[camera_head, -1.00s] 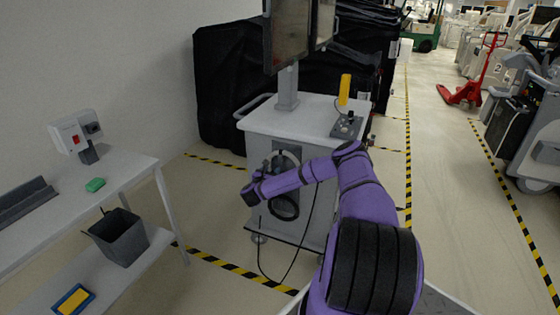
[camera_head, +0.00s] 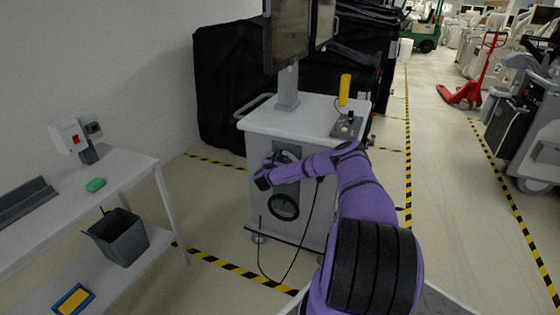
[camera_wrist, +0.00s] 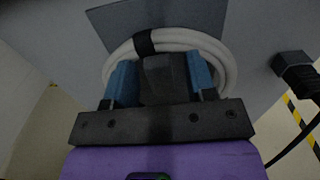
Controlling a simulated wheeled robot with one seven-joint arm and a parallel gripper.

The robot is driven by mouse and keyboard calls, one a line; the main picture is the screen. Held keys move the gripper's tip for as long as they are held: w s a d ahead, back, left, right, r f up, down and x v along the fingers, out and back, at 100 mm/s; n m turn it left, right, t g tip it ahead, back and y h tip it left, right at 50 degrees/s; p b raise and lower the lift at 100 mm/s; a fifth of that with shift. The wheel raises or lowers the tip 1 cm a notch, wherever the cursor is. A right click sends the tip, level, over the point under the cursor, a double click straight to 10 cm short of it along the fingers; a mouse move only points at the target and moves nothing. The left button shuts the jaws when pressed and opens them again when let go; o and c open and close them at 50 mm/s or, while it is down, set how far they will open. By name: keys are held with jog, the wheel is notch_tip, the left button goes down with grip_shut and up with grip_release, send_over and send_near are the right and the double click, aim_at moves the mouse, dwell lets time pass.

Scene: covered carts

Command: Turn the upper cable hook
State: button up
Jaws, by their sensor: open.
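The upper cable hook (camera_wrist: 165,80) is a dark block in the wrist view, with a coil of white cable (camera_wrist: 222,58) around it. My gripper (camera_wrist: 161,82) is open, with one blue finger on each side of the hook. I cannot tell whether the fingers touch it. A black band (camera_wrist: 144,42) crosses the coil just above. In the head view my gripper (camera_head: 276,166) is at the upper front of the white cart (camera_head: 262,122) and hides most of the hook. A black ring-shaped coil (camera_head: 284,206) hangs below it.
A black plug (camera_wrist: 295,70) with a cord sticks out at the right in the wrist view. A monitor (camera_head: 286,38) stands on the cart. A side table (camera_head: 135,172) with a grey bin (camera_head: 120,238) is at the left. Floor between table and cart is clear.

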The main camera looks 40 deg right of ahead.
jog(key=shift+c, duration=0.5)
jog(key=c, duration=0.8)
